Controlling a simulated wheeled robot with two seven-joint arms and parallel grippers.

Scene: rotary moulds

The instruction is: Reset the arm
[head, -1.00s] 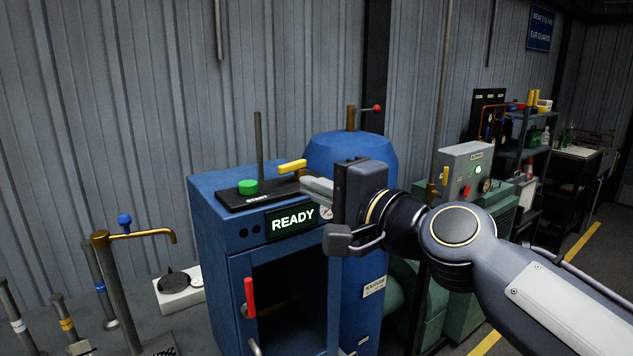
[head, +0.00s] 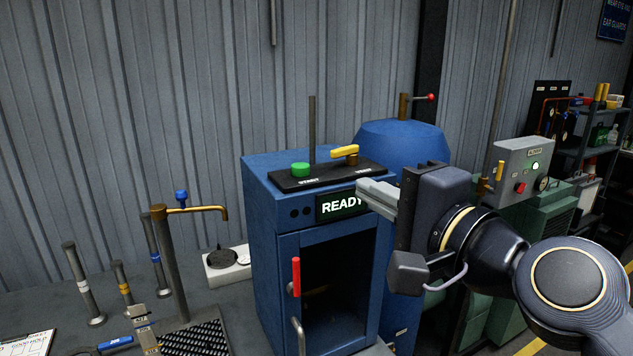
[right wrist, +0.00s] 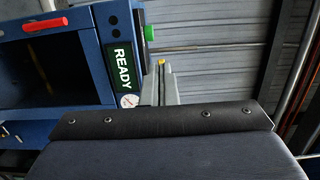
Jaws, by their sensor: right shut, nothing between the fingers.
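My right gripper (head: 378,197) is shut and empty in front of the upper right of a blue cabinet machine (head: 262,215). Its fingers cover the right end of the READY display (head: 338,206). In the right wrist view the shut fingers (right wrist: 162,85) point toward the grey wall, beside the READY display (right wrist: 123,65). A green button (head: 301,169) and a yellow lever (head: 345,151) sit on the black panel on top of the machine. The gripper appears apart from both. My left gripper is not in view.
A red handle (head: 296,277) stands on the machine's front, by a dark window. A blue tank (head: 400,142) stands behind the gripper. A brass tap (head: 195,210) on a post rises at the left. A grey control box (head: 522,165) is at the right.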

